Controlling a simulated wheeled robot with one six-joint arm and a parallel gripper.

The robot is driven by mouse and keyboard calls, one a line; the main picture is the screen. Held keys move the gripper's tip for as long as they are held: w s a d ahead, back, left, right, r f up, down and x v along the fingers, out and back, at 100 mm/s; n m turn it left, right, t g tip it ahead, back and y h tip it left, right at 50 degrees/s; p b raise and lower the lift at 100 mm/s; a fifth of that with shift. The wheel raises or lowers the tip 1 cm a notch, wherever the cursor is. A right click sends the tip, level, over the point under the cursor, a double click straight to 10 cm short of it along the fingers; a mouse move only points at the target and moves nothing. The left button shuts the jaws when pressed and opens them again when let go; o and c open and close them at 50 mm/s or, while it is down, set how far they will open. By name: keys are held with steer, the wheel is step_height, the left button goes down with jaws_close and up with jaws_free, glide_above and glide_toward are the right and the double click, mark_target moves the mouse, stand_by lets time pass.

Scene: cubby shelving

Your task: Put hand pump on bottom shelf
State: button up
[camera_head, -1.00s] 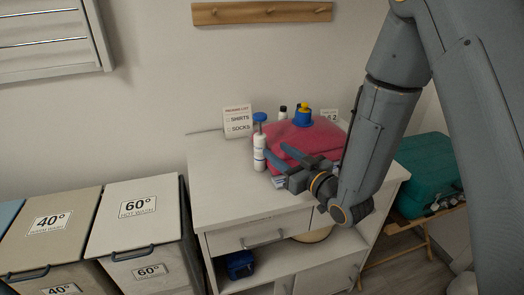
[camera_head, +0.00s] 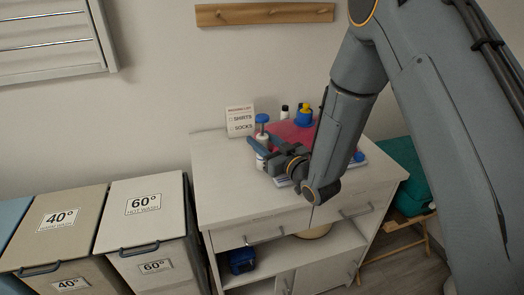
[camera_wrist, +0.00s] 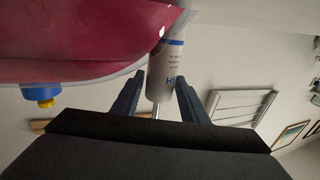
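A sign (camera_head: 240,120) stands at the back. A dark blue box (camera_head: 241,260) occupies the lower shelf's left end. Laundry bins (camera_head: 140,215) stand left.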

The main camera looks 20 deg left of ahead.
steer(key=shift+c, duration=0.2)
jaws_close()
